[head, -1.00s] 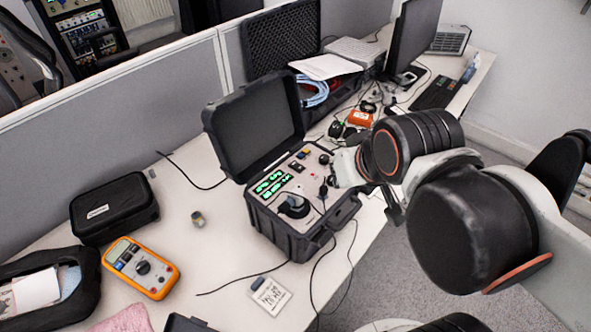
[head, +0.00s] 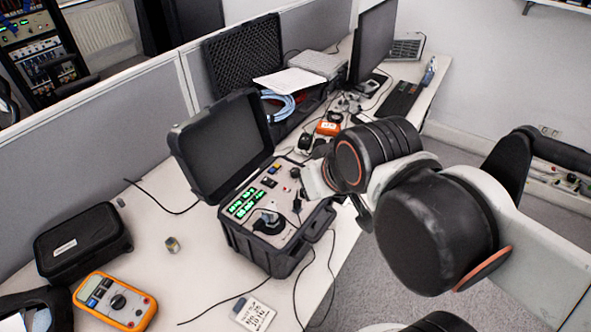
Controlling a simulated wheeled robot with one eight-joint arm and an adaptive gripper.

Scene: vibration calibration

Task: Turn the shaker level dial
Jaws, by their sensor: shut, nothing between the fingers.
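The open black calibrator case (head: 262,254) stands on the desk with its lid raised. Its light panel (head: 250,225) carries green lit displays (head: 244,202), a round shaker mount (head: 270,221) with a part on top, and small knobs and sockets on the right side. A dark knob (head: 295,173) shows near the panel's upper right; I cannot tell whether it is the level dial. My gripper (head: 304,190) is at the panel's right edge, shut, largely hidden by the pale end of my arm. Whether it touches a control is not visible.
An orange multimeter (head: 115,301), a black pouch (head: 82,242), a small metal cylinder (head: 172,245) and a white label card (head: 254,313) lie on the desk. Black cables trail in front of the case. A monitor (head: 375,42) and keyboard (head: 403,100) stand farther back.

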